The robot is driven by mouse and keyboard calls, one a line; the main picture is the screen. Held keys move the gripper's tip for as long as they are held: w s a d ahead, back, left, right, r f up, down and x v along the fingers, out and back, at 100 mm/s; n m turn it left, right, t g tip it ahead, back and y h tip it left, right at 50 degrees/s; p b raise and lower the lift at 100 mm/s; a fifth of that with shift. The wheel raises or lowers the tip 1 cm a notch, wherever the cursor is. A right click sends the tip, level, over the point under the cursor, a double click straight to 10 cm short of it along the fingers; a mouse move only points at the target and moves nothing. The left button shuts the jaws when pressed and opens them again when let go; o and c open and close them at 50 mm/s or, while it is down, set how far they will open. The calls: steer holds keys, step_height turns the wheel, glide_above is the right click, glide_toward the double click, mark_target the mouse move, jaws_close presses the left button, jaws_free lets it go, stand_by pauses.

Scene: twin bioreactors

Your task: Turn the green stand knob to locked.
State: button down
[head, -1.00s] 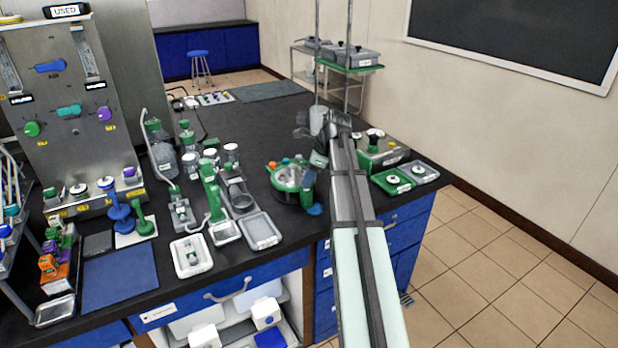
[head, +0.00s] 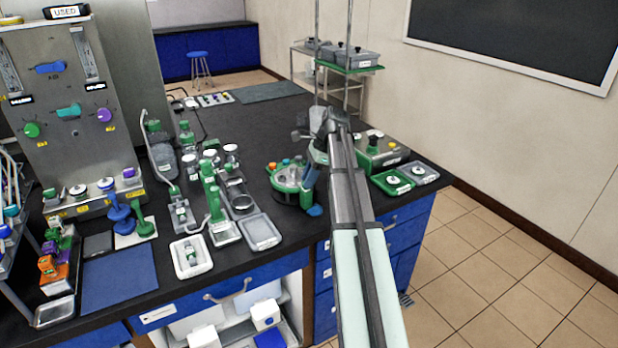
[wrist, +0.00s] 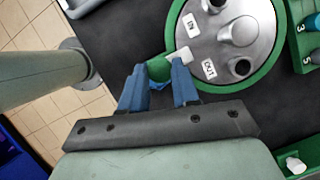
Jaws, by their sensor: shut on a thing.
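The stand (head: 283,182) is a round vessel holder with a green rim, near the front right of the dark bench. In the wrist view its silver top (wrist: 215,75) has IN and OUT labels and several ports. The green knob (wrist: 158,68) sits at the edge of the stand's rim, with a small white tab beside it. My gripper (wrist: 158,78) has its two blue fingers on either side of the knob and is shut on it. Any lock marking is too small to read.
A green-and-grey box (head: 382,152) and green and grey trays (head: 391,182) stand right of my arm. Left of the stand are a grey tray (head: 260,232) and green-based instruments. In the wrist view a green numbered rack (wrist: 305,45) is close right of the stand.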

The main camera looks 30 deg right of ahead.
steer(key=c, duration=0.8)
jaws_free()
steer(key=v, duration=1.3)
steer(key=shift+r, duration=0.35)
